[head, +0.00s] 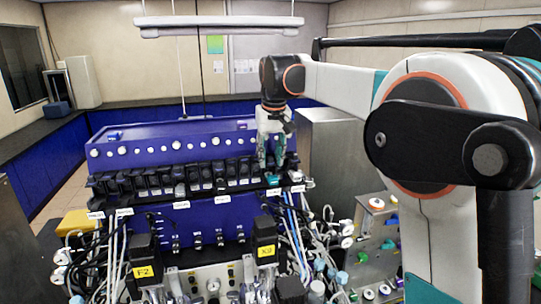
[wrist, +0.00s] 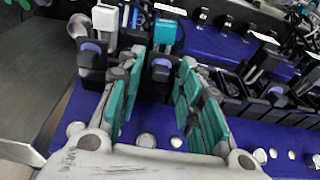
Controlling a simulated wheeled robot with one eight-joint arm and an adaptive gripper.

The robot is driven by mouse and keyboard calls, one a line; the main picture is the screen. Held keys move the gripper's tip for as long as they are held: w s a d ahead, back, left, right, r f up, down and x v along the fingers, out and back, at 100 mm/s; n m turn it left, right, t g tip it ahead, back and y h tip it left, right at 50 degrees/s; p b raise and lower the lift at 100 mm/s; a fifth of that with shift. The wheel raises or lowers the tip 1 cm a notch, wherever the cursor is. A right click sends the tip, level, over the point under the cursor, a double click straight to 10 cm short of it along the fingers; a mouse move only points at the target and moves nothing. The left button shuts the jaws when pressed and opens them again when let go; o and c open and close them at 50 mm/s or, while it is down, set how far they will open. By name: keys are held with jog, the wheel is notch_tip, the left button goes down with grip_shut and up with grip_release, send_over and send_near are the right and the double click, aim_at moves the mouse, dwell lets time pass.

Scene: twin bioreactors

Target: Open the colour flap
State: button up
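My gripper (head: 270,160) reaches down over the right end of the row of black clamps on the blue bioreactor unit. In the wrist view my gripper (wrist: 162,62) is open, its two teal-padded fingers apart with nothing held between them. A teal flap (wrist: 166,36) sits just beyond the fingertips, in line with the gap between them, at the front of a black clamp with a round blue-grey part (wrist: 161,68). The teal flap also shows in the head view (head: 273,181), just below the fingertips. I cannot tell whether they touch it.
A white flap (wrist: 105,18) is on the neighbouring clamp, close to the left finger. Black clamps (wrist: 235,90) continue to the right. Tubes and cables (head: 300,235) hang below the row. A metal cabinet (head: 333,150) stands right of the unit.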

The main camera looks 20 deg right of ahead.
jog(key=shift+r, duration=0.1)
jog(key=v, duration=1.2)
